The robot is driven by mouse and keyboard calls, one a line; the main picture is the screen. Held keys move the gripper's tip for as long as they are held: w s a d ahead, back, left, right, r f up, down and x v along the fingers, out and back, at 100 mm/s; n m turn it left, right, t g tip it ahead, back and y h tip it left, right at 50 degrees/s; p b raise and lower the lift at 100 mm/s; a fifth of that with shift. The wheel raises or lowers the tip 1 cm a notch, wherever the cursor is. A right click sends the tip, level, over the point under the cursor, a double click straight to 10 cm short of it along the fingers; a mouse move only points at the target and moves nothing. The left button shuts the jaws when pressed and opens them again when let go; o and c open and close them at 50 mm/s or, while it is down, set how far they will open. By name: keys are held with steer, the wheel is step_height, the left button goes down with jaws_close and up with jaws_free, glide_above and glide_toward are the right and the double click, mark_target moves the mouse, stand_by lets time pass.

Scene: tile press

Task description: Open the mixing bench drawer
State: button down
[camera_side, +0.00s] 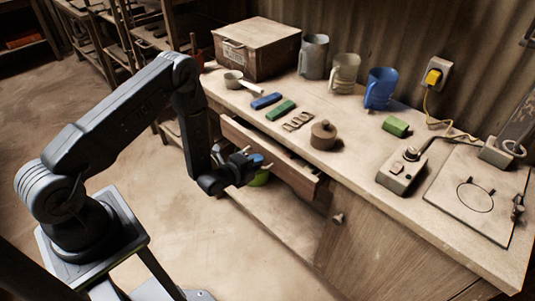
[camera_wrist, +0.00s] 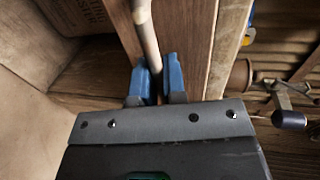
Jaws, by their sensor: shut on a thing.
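The drawer (camera_side: 292,174) of the mixing bench stands partly open, its wooden front out from under the benchtop. My gripper (camera_side: 262,160) is at the drawer front. In the wrist view, my gripper's blue fingers (camera_wrist: 162,75) are shut on the drawer handle (camera_wrist: 147,38), a pale rounded bar. The drawer's wooden front (camera_wrist: 188,35) lies just beyond it, with the lighter top edge (camera_wrist: 229,45) to its right. The handle is hidden by my gripper in the side view.
The benchtop (camera_side: 355,165) holds a wooden box (camera_side: 257,48), several mugs including a blue one (camera_side: 380,88), coloured blocks, a lidded pot (camera_side: 323,135) and a press (camera_side: 480,190). Metal tools (camera_wrist: 285,105) show inside the drawer. The floor in front is open.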

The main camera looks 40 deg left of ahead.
steer(key=f+v, duration=0.2)
steer(key=v, duration=0.9)
steer(key=shift+s, duration=0.65)
steer(key=shift+f, duration=0.15)
steer(key=c, duration=1.2)
jaws_free()
steer(key=shift+s, duration=0.1)
steer(key=shift+s+r, duration=0.45)
steer(key=shift+r, duration=0.85)
steer(key=shift+s+r, duration=0.5)
steer(key=shift+r, duration=0.75)
steer(key=shift+s+r, duration=0.45)
steer(key=shift+r, duration=0.85)
